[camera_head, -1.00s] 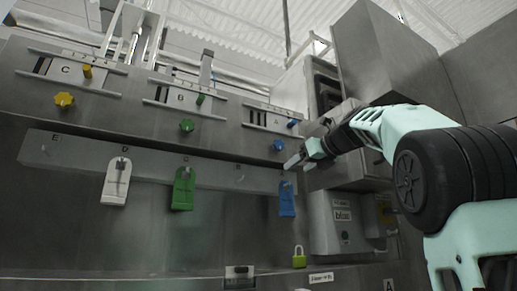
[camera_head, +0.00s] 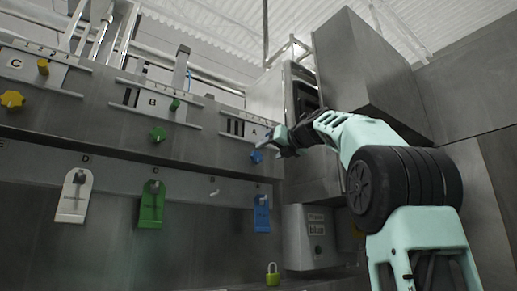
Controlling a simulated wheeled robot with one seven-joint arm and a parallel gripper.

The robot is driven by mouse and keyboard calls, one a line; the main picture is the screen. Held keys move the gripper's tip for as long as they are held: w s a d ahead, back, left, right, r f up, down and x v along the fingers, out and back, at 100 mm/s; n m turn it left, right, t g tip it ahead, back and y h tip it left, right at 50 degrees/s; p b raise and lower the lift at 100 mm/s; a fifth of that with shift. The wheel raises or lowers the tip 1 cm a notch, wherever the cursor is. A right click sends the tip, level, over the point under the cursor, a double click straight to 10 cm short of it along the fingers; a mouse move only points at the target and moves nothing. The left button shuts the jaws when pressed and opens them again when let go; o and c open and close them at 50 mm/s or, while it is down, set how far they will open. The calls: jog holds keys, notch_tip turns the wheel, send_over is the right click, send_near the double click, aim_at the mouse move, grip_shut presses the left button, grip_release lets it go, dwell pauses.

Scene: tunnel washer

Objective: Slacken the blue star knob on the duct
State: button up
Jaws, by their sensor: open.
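The blue star knob (camera_head: 256,157) sits on the front of the grey duct (camera_head: 210,140), below the slide plate marked A. It is small in the view, and its upper right side is close to my gripper. My gripper (camera_head: 265,144) is open and reaches in from the right, its fingers just above and to the right of the knob. The fingertips overlap the panel in the picture, and I cannot tell whether they touch the knob.
A green star knob (camera_head: 158,134) and a yellow star knob (camera_head: 12,100) sit further left. White (camera_head: 74,196), green (camera_head: 152,205) and blue (camera_head: 262,214) tags hang below. A large metal cabinet (camera_head: 365,75) stands behind my arm.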

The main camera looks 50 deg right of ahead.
aim_at(258, 156)
jog(key=p+x, duration=0.1)
jog(key=x, duration=0.1)
jog(key=p+x, duration=0.1)
jog(key=x, duration=0.1)
jog(key=p+x, duration=0.1)
jog(key=x, duration=0.1)
jog(key=shift+r, duration=0.25)
jog(key=shift+w+d+f+p, duration=0.15)
jog(key=shift+w+f+p, duration=0.1)
jog(key=shift+w+p, duration=0.5)
jog(key=c, duration=1)
